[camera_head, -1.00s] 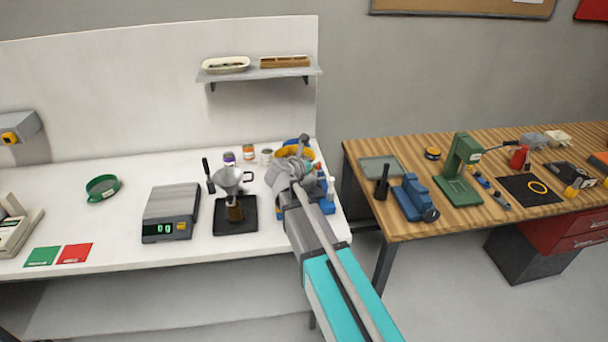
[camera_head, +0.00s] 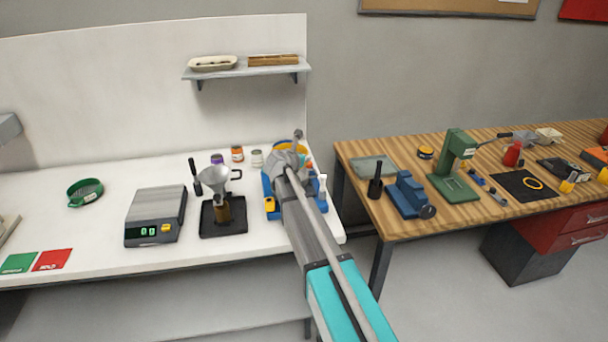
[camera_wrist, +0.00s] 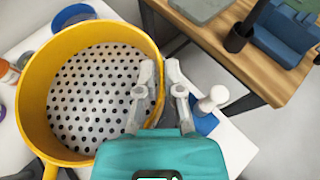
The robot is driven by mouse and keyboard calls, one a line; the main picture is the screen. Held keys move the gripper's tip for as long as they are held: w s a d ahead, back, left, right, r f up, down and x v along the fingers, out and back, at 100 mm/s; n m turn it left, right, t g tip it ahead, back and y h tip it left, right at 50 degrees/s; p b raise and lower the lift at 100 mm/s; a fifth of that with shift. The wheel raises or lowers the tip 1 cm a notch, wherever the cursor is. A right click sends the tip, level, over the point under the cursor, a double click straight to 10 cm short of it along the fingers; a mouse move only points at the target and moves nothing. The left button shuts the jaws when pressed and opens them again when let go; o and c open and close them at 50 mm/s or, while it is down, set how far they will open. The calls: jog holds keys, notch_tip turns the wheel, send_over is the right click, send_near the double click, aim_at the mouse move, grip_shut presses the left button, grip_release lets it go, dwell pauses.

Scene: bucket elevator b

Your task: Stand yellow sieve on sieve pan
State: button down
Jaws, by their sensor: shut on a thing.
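The yellow sieve (camera_wrist: 32,95) fills the left of the wrist view, its perforated floor with dark holes facing up. My gripper (camera_wrist: 165,85) is shut on its right wall, one finger inside and one outside. In the head view, only part of the yellow sieve (camera_head: 290,147) shows behind my gripper (camera_head: 285,160), over the right end of the white bench. A blue round rim (camera_wrist: 73,14) shows beyond the sieve in the wrist view; I cannot tell whether it is the sieve pan. What lies under the sieve is hidden.
A green sieve (camera_head: 85,193) lies further left. A wooden table (camera_head: 400,232) stands right, across a gap.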

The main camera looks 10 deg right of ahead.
jog(key=shift+w+d+f+b, duration=0.15)
jog(key=shift+w+f+b, duration=0.25)
jog(key=shift+w+f, duration=0.25)
jog(key=shift+f, duration=0.1)
jog(key=shift+w+f+b, duration=0.25)
jog(key=shift+f+b, duration=0.2)
jog(key=shift+b, duration=0.05)
jog(key=shift+d+f+b, duration=0.1)
jog(key=shift+f+b, duration=1.4)
jog(key=shift+f+b, duration=0.6)
jog(key=shift+f, duration=0.05)
jog(key=c, duration=0.8)
grip_release()
jog(key=shift+r, duration=0.25)
